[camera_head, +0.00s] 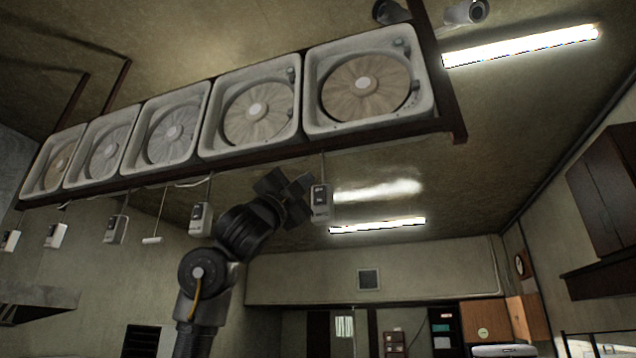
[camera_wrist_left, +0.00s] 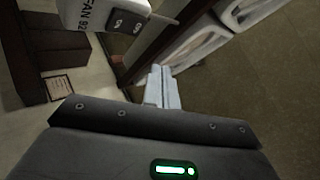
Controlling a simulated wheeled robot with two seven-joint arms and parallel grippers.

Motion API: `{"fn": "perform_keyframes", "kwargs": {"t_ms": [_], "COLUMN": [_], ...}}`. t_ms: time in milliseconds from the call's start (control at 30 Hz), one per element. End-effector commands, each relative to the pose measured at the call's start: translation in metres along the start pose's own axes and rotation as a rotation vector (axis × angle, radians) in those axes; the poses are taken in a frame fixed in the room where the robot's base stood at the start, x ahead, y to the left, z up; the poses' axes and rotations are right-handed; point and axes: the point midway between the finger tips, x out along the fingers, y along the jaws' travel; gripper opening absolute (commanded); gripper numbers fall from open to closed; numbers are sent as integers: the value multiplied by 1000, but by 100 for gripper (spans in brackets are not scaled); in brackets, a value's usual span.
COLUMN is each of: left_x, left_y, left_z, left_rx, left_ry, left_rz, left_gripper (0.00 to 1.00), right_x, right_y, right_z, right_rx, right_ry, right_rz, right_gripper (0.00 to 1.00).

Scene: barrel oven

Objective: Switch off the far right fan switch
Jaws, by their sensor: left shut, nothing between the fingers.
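The far right fan switch (camera_head: 320,202) is a pale box hanging on a cord below the rightmost fan (camera_head: 366,84). In the left wrist view, a white switch box (camera_wrist_left: 96,14) marked "FAN 92" has a dark rocker panel (camera_wrist_left: 127,21) with two rockers. My left gripper (camera_head: 303,184) is raised just left of the far right switch, close to its upper part. Contact cannot be told. In the left wrist view its pale fingers (camera_wrist_left: 162,88) are together with nothing between them, below and right of the box. My right gripper is out of view.
Several fans sit in a dark overhead frame (camera_head: 452,122). More hanging switches, such as the one left of my arm (camera_head: 201,219), hang below them. Lit tubes (camera_head: 522,45) are on the ceiling. Dark cabinets (camera_head: 606,190) stand at the right. Open air lies right of the far right switch.

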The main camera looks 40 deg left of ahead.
Motion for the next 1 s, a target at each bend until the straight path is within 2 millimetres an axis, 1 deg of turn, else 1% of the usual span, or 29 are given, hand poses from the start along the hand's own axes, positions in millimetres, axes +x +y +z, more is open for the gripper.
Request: {"fn": "perform_keyframes", "kwargs": {"t_ms": [33, 100, 167, 400, 1000], "left_x": [8, 12, 15, 26, 28], "left_y": [2, 7, 12, 19, 20], "left_z": [3, 8, 11, 18, 20], "left_rx": [0, 0, -1, -1, 0], "left_ry": [0, -1, 0, 2, 1], "left_rz": [3, 2, 2, 0, 0], "left_gripper": [0, 0, 0, 0, 0], "right_x": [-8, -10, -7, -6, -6], "right_y": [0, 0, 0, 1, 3], "right_z": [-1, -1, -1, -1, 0], "right_rx": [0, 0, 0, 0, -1], "right_ry": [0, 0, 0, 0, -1], "right_rz": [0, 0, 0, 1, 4], "right_gripper": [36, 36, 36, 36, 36]}}
